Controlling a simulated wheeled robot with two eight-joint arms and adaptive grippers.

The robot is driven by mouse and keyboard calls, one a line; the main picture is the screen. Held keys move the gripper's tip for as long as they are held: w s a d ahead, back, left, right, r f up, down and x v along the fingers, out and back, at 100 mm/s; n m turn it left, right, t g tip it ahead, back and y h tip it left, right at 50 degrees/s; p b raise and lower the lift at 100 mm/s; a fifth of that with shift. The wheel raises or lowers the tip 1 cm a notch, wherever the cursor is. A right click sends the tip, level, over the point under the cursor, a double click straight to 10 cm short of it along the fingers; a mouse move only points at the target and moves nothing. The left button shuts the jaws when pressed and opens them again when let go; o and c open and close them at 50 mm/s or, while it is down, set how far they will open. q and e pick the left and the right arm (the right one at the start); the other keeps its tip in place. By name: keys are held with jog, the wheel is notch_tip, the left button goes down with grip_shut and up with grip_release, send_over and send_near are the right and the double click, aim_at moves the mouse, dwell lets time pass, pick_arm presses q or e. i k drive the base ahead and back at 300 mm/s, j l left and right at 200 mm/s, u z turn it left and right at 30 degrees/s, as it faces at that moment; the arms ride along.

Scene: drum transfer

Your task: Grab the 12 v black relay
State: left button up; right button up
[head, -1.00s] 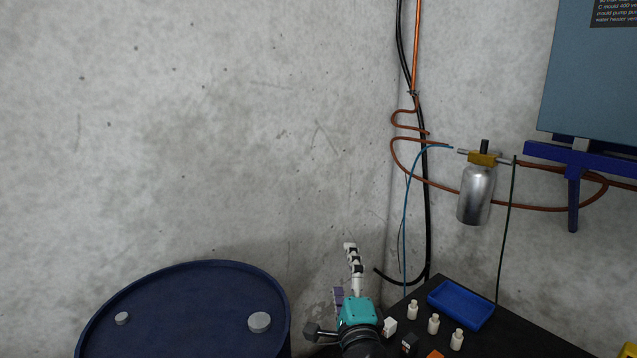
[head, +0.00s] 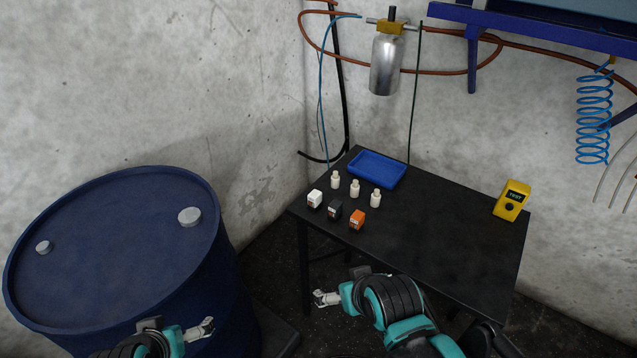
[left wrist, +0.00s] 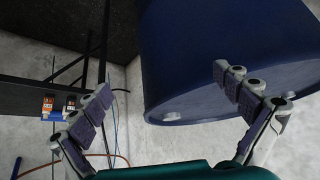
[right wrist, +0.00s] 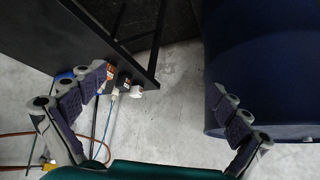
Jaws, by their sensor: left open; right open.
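The black relay (head: 334,209) is a small dark block on the black table (head: 450,235). It stands between a white relay (head: 314,198) and an orange relay (head: 357,219). Its voltage marking is too small to read. My right gripper (head: 322,299) is open and empty, in front of the table's near left edge, apart from the relays. My left gripper (head: 207,328) is open and empty in front of the drum. The right wrist view shows the black relay (right wrist: 123,82) beyond the left finger, partly crowded by its neighbours.
A blue drum (head: 110,245) stands left of the table, with a gap between. Several white bottles, including one bottle (head: 355,188), stand behind the relays, near a blue tray (head: 377,168). A yellow tester (head: 511,201) stands far right. The table's middle is clear.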

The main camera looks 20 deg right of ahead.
aim_at(336, 209)
jog(key=z, duration=0.4)
jog(key=i+l+z, duration=0.1)
jog(key=z, duration=0.3)
jog(key=i+z, duration=0.15)
jog(key=z, duration=0.6)
jog(key=i+j, duration=0.2)
jog(key=i, duration=0.3)
